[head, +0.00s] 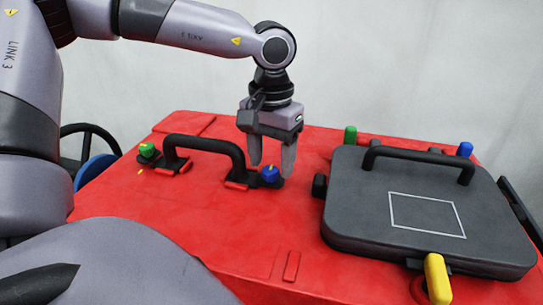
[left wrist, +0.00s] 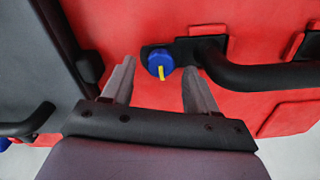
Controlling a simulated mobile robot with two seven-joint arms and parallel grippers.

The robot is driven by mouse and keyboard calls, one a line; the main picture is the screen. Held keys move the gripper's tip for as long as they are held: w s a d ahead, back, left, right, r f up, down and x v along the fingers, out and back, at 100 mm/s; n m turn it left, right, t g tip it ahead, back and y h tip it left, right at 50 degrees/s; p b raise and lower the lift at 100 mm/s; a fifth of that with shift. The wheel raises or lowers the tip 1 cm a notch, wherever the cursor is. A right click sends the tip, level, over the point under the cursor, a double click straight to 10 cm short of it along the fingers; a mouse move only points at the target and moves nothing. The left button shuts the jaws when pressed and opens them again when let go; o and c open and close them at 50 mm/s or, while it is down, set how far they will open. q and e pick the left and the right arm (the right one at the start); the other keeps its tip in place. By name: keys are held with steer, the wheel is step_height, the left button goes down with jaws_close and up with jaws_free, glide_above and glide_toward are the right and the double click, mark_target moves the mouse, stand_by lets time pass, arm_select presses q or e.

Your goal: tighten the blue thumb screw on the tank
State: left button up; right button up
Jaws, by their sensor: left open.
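The blue thumb screw (head: 271,174) is a small knob with a yellow mark, at the right foot of the black handle on the red tank (head: 150,210). In the left wrist view the blue thumb screw (left wrist: 161,64) lies ahead of the fingertips, between their lines. My left gripper (head: 272,170) points down over the screw with its fingers apart and empty. In the left wrist view both fingers of the left gripper (left wrist: 158,72) show, spread to either side of the screw. I cannot see contact. My right gripper is not in view.
The black handle (head: 215,145) stands beside the screw, with a green knob (head: 147,150) at its far end. A dark grey lid (head: 430,210) with its own handle is at the right, with green, blue and yellow (head: 437,279) levers around it. Red surface in front is clear.

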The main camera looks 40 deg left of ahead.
mark_target(271, 169)
arm_select(q)
step_height(271, 169, up, 7)
steer(key=shift+p, duration=0.6)
